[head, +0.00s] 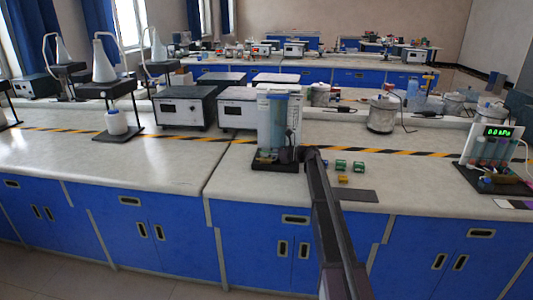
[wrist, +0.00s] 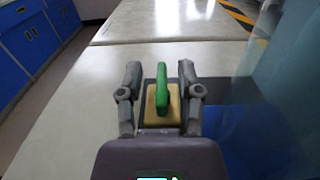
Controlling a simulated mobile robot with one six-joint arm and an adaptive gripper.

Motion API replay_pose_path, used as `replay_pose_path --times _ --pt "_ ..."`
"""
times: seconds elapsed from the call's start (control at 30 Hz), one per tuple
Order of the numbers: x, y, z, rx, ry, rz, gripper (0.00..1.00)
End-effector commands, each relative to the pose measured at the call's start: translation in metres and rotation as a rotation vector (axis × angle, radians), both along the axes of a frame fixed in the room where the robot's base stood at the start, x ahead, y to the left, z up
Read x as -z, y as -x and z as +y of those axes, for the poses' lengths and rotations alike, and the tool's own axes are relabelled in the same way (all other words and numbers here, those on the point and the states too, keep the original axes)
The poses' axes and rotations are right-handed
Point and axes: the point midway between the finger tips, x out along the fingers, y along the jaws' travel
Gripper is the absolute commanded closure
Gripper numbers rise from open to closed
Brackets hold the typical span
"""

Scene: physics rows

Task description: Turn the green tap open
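The green tap (wrist: 162,85) shows in the wrist view as an upright green lever on a yellowish block. My gripper (wrist: 160,68) is open, with one grey finger on each side of the lever. Gaps show between the lever and both fingers, and nothing is held. In the head view my gripper (head: 308,153) is beside the right side of a clear upright apparatus (head: 279,125) on a dark base. I cannot make out the green tap there.
Small green blocks (head: 358,166) and a yellow block (head: 343,180) lie on the bench (head: 230,178) just right of my gripper, near a dark flat plate (head: 356,195). A display unit (head: 494,150) stands far right.

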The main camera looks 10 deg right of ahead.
Motion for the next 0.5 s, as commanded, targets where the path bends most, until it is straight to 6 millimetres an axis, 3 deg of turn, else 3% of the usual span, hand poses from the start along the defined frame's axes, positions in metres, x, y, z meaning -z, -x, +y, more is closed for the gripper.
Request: replay_pose_path --times 0.33,0.5 --pt "0.0 0.0 -0.003 0.002 0.0 0.0 0.53" --pt "0.0 0.004 -0.014 0.002 0.0 0.0 0.53"
